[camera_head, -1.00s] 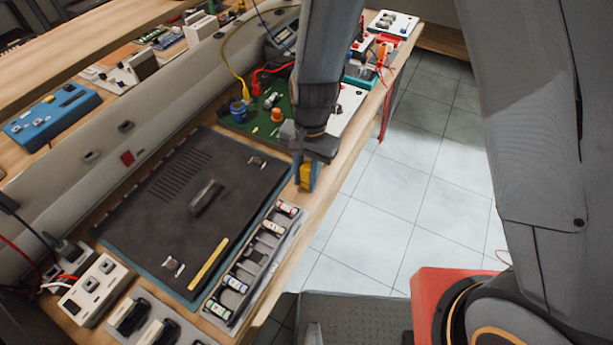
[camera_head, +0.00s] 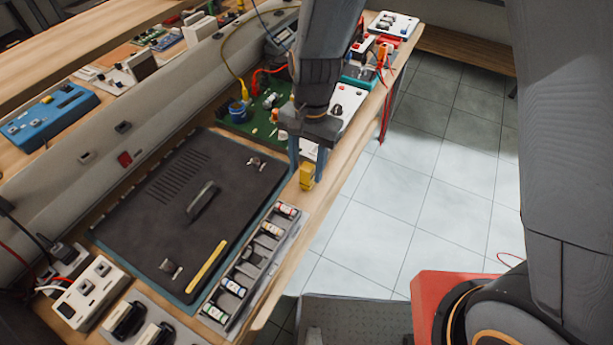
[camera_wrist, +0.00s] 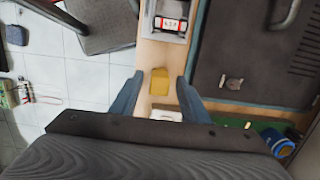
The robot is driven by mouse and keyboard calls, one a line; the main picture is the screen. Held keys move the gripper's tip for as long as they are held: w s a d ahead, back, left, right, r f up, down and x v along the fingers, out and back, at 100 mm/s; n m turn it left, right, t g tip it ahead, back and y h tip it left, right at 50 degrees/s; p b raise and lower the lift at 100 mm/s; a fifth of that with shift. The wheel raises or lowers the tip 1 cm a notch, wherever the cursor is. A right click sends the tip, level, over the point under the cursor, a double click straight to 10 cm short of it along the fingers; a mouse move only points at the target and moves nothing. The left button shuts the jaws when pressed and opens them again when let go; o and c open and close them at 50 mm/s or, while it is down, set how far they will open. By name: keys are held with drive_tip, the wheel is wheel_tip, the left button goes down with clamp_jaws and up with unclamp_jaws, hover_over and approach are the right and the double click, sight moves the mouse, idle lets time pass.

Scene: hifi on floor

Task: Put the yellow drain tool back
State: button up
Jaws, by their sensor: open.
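The yellow drain tool (camera_head: 306,179) appears as a small yellow block standing on the wooden bench edge, right of the dark mat. It also shows in the wrist view (camera_wrist: 159,82), on the wood strip between my fingers. My gripper (camera_head: 306,164) is open just above it, one finger on each side, with the palm higher up. In the wrist view, my gripper (camera_wrist: 158,77) has clear gaps between both blue-grey fingers and the block. The block's underside is hidden.
A dark case (camera_head: 165,215) with a loose yellow strip (camera_head: 207,266) lies left. A grey tray of small bottles (camera_head: 208,308) borders the bench edge. A green board (camera_head: 236,130) with wires is behind. Open tiled floor (camera_head: 400,210) lies right of the bench.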

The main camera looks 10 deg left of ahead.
drive_tip(key=r, duration=0.2)
drive_tip(key=r+b, duration=0.1)
drive_tip(key=r, duration=0.2)
drive_tip(key=w+r, duration=0.1)
drive_tip(key=r, duration=0.1)
drive_tip(key=shift+d+r+b, duration=0.2)
drive_tip(key=shift+d+b, duration=0.05)
drive_tip(key=shift+b, duration=0.05)
drive_tip(key=s+d+r+n+t, duration=0.1)
drive_tip(key=d+n, duration=0.1)
drive_tip(key=d, duration=1)
drive_tip(key=s+d+r+n+t, duration=0.2)
drive_tip(key=d, duration=1)
drive_tip(key=shift+s+h, duration=0.2)
drive_tip(key=shift+h, duration=0.1)
drive_tip(key=shift+a, duration=0.1)
wheel_tip(320, 180, down, 2)
drive_tip(key=shift+f+b, duration=0.15)
drive_tip(key=shift+b, duration=0.9)
